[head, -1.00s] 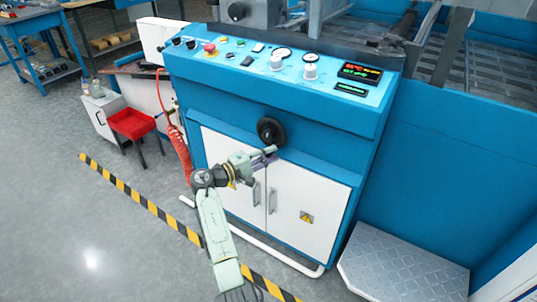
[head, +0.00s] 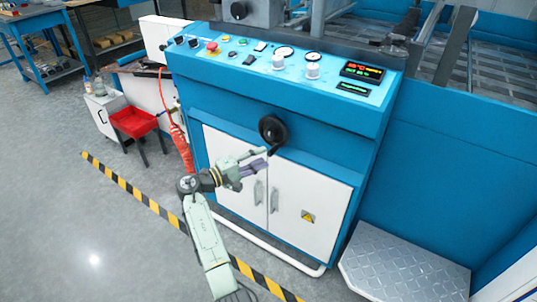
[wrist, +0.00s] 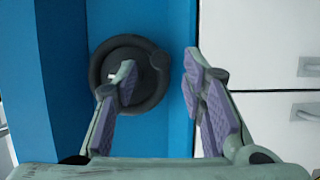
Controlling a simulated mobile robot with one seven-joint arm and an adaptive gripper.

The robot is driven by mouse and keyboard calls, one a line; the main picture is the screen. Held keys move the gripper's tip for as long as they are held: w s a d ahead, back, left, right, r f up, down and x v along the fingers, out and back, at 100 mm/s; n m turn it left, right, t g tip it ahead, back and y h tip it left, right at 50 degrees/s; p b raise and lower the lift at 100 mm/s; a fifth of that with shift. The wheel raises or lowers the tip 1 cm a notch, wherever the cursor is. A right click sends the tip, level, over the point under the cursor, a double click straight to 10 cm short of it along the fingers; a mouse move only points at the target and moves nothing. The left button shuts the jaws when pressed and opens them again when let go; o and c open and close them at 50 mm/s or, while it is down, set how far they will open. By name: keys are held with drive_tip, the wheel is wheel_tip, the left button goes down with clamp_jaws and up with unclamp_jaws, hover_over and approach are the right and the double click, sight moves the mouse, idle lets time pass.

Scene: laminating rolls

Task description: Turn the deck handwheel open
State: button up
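The deck handwheel (head: 269,128) is a round black wheel on the blue front of the machine, below the control panel. A small dark crank knob (head: 275,150) shows at its lower right rim. In the wrist view the handwheel (wrist: 103,68) lies beyond my left finger, which hides part of its hub; its knob (wrist: 160,61) appears between the fingers. My gripper (head: 262,158) is open, with purple pads, just below and left of the wheel. In the wrist view my gripper (wrist: 161,80) has nothing between its pads.
White cabinet doors (head: 295,208) with grey handles are below the wheel. The control panel (head: 230,57) has knobs and a red emergency button. A red hose (head: 181,150) hangs at the left. A metal step (head: 400,270) stands at lower right. A white rail runs along the base.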

drive_tip(key=v, duration=0.7)
drive_tip(key=shift+s, duration=0.1)
